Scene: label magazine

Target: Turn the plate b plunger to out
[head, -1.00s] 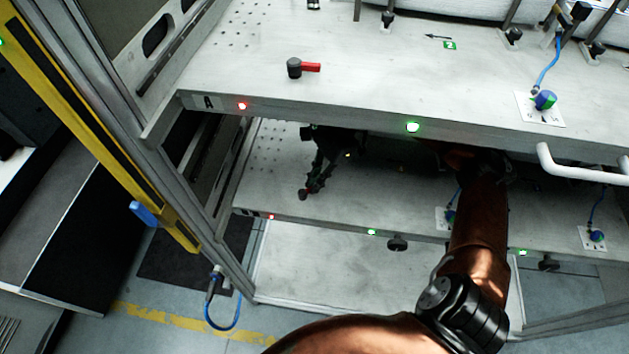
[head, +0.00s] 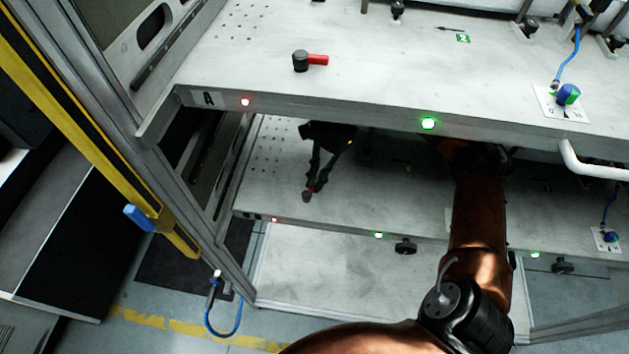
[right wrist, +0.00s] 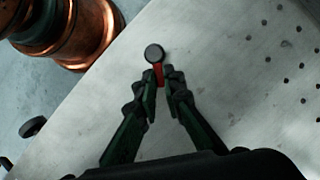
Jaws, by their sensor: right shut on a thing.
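The plate b plunger is a round black knob (head: 307,196) with a short red handle, near the front left of the lower plate (head: 270,195). In the right wrist view the knob (right wrist: 153,53) stands just beyond my fingertips, and its red handle (right wrist: 158,72) points back between them. My right gripper (head: 314,184) reaches in under the upper plate and is shut on the red handle. The fingers hide part of the handle in the right wrist view (right wrist: 160,80). My left gripper is not in view.
The upper plate (head: 390,80), marked A, overhangs the lower one closely. It carries a similar plunger (head: 300,61) with its red handle pointing right. A white bar handle (head: 590,170) juts out at right. Red (head: 275,219) and green (head: 378,235) lights show on the lower plate's edge.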

